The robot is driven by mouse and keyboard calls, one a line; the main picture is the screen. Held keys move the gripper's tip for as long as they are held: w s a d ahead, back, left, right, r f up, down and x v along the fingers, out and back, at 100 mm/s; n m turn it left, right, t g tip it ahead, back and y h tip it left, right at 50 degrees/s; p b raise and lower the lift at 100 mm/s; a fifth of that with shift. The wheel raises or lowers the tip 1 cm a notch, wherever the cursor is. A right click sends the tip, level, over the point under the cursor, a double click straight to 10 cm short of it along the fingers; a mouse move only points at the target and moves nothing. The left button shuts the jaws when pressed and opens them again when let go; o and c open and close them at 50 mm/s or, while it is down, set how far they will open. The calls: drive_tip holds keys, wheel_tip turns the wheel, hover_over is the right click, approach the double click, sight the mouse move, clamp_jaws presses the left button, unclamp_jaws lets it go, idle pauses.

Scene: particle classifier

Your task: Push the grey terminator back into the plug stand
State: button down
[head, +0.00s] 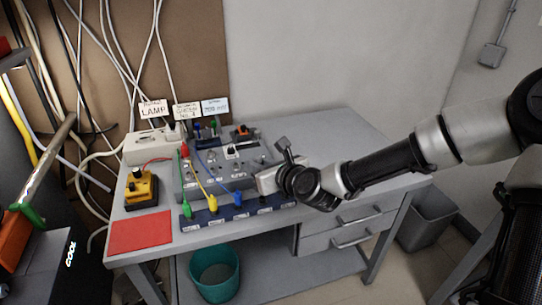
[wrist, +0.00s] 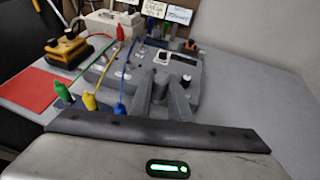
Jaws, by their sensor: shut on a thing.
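My gripper (head: 262,163) reaches in from the right, low over the front right of the grey panel device. In the wrist view its two grey fingers (wrist: 163,82) are close together. They are shut on a small grey piece, which I take for the grey terminator; it is mostly hidden by the fingers and blends with the grey panel. The plug stand (head: 207,138) appears to be the dark block with upright coloured plugs behind the device, below the signs. It also shows small at the back in the wrist view (wrist: 181,45).
A yellow and black box (head: 141,188) and a red mat (head: 140,232) lie at left. The table's back right is clear. A teal bin (head: 215,272) is below.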

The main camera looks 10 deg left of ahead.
drive_tip(key=shift+s+d+f, duration=0.15)
drive_tip(key=shift+s+d, duration=0.4)
drive_tip(key=shift+d, duration=0.05)
drive_tip(key=shift+f+b, duration=1.95)
drive_tip(key=shift+f, duration=0.95)
drive_tip(key=shift+f+b, duration=0.65)
drive_tip(key=shift+f, duration=0.95)
drive_tip(key=c, duration=1.6)
unclamp_jaws()
drive_tip(key=shift+o, duration=0.2)
